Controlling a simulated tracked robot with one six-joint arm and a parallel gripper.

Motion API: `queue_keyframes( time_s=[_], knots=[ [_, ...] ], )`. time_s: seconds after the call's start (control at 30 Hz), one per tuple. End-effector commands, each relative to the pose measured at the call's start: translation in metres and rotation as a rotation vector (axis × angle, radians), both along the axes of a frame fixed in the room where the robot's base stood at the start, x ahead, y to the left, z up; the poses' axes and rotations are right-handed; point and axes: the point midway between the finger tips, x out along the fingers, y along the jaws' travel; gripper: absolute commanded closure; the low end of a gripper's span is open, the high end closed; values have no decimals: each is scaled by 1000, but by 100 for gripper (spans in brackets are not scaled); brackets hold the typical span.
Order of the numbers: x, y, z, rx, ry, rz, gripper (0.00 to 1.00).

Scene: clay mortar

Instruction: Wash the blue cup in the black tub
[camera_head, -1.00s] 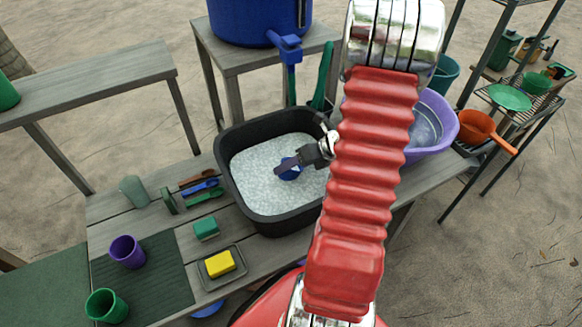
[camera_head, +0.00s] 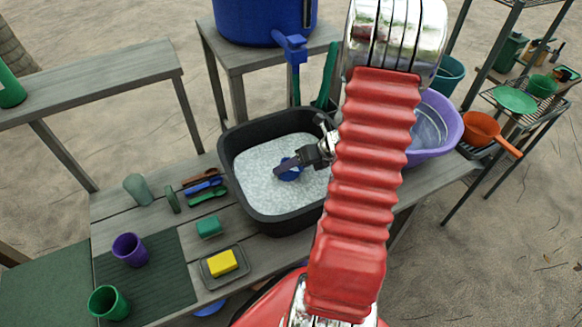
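The black tub (camera_head: 229,177) stands on the grey wooden bench and holds whitish, foamy-looking water. The blue cup (camera_head: 291,175) is inside the tub, low at the water, and only a small part of it shows. My gripper (camera_head: 288,168) reaches into the tub from the right, with its dark fingers at the cup. The fingers overlap the cup, and I cannot tell from this view whether they are closed on it.
A yellow sponge (camera_head: 222,263) lies on a dish, with a teal block (camera_head: 209,227) behind it. Purple (camera_head: 130,250) and green (camera_head: 108,304) cups stand on a dark mat. A purple basin (camera_head: 440,130) is right of the tub. A blue barrel with a tap (camera_head: 291,42) stands behind.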

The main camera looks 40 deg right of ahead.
Motion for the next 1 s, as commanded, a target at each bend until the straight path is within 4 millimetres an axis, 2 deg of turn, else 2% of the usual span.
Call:
queue_keyframes(
  time_s=[0.47,0.77,1.0],
  knots=[
    [-14,-21,0,0,1,-1,69],
    [-14,-21,0,0,0,0,69],
    [-7,-12,0,0,-1,1,69]
  ],
)
